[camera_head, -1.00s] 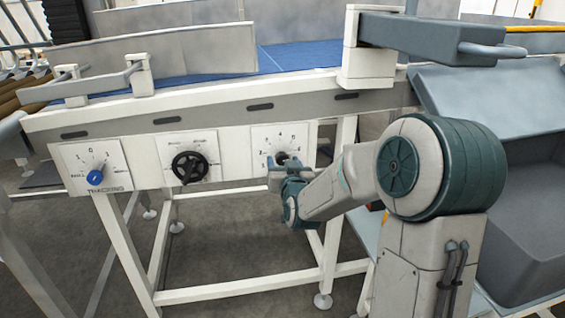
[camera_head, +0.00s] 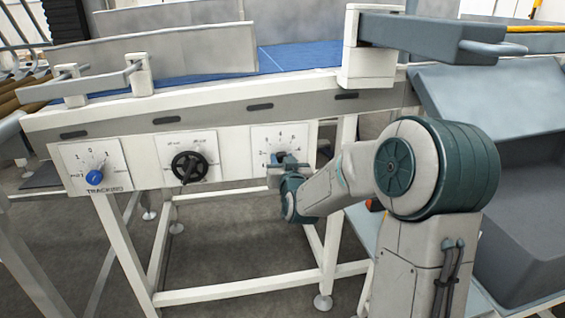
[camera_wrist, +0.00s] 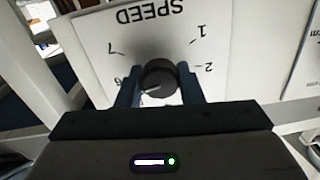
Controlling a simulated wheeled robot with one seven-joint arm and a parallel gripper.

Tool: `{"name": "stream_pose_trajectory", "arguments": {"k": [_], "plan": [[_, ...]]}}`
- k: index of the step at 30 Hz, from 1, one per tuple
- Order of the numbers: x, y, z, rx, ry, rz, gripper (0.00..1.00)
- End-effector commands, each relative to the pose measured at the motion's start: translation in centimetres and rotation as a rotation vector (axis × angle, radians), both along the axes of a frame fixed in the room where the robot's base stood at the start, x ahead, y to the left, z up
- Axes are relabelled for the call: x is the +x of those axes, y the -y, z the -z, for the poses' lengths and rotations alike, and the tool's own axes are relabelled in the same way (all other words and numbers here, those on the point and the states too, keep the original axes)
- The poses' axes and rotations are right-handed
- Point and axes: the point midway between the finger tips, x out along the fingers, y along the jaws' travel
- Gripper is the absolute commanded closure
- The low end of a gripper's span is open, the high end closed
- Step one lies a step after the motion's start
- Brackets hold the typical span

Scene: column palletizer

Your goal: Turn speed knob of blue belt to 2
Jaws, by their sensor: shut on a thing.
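The speed knob (camera_wrist: 158,78) is black and round, on a white dial plate (camera_wrist: 90,52) that appears upside down in the wrist view. The word SPEED and the digits 1, 2 and 7 are readable; a 6 is partly covered by a finger. A pale mark on the knob faces lower left, toward the side of the 6 and away from the 2. My gripper (camera_wrist: 159,82) is shut on the knob, one finger on each side. In the head view my gripper (camera_head: 284,162) covers most of the knob. The blue belt (camera_head: 300,57) runs above.
Left of the speed panel are a black handwheel (camera_head: 189,167) and a blue tracking knob (camera_head: 95,177) on the same white frame. A grey bin (camera_head: 530,200) stands at the right. A grey guard arm (camera_head: 430,35) juts out above my arm.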

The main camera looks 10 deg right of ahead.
Motion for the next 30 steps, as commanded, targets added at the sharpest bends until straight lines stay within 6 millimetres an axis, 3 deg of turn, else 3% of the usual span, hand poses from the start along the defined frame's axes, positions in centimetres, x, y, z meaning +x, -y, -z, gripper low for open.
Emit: {"name": "stream_pose_trajectory", "arguments": {"k": [30], "plan": [[-0.01,-0.04,0.30,-0.782,0.002,-0.001,0.89]]}}
